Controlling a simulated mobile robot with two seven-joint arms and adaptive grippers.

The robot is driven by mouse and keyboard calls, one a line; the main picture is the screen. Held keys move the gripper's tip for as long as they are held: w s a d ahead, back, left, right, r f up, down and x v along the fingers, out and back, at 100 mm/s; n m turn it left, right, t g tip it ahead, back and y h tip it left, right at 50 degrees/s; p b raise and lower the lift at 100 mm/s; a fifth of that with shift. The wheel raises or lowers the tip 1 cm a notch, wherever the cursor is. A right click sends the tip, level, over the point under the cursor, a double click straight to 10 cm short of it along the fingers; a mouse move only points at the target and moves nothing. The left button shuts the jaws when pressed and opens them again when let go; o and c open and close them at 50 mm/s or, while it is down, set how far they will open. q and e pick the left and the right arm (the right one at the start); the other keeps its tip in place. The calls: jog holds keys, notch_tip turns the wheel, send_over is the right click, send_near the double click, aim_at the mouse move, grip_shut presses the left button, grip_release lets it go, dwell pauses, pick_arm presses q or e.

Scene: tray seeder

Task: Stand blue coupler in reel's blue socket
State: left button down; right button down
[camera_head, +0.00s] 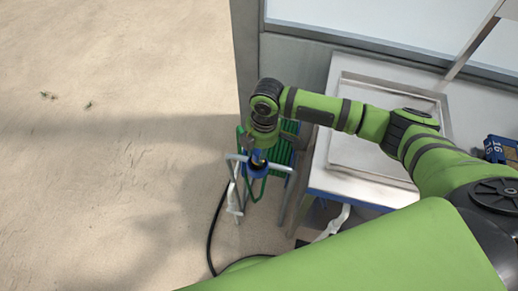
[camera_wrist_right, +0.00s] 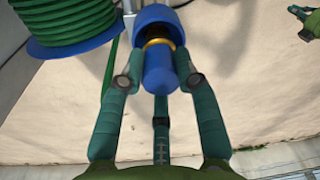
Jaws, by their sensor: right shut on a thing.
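My right gripper (camera_head: 256,145) is over the hose reel at the end of my green arm. In the right wrist view its fingers (camera_wrist_right: 158,84) are shut around a blue coupler (camera_wrist_right: 158,72), a cylinder with a gold band. A wider blue cup-like part (camera_wrist_right: 158,19) shows at the coupler's far end. I cannot tell whether this is the socket or part of the coupler, nor whether the coupler is seated. The reel (camera_head: 284,150) carries green hose, which also shows in the right wrist view (camera_wrist_right: 72,22). Blue parts (camera_head: 257,170) show under the gripper.
A grey-white bench (camera_head: 350,184) with a shallow tray (camera_head: 338,118) stands right of the reel. A blue box marked 16 (camera_head: 500,150) is at the far right. A black cable (camera_head: 211,238) lies on the floor. Open sandy ground (camera_head: 120,190) is at left.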

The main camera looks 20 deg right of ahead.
jog(key=shift+f+b, duration=0.3)
jog(key=shift+f, duration=0.2)
dwell(0.4)
jog(key=c, duration=1.2)
grip_release()
jog(key=r+p, duration=0.2)
jog(key=p, duration=0.1)
jog(key=r+p, duration=0.6)
jog(key=shift+d+r, duration=0.15)
jog(key=shift+d, duration=0.2)
jog(key=shift+w+d+r, duration=0.1)
jog(key=shift+d+r, duration=0.05)
jog(key=shift+r, duration=1.15)
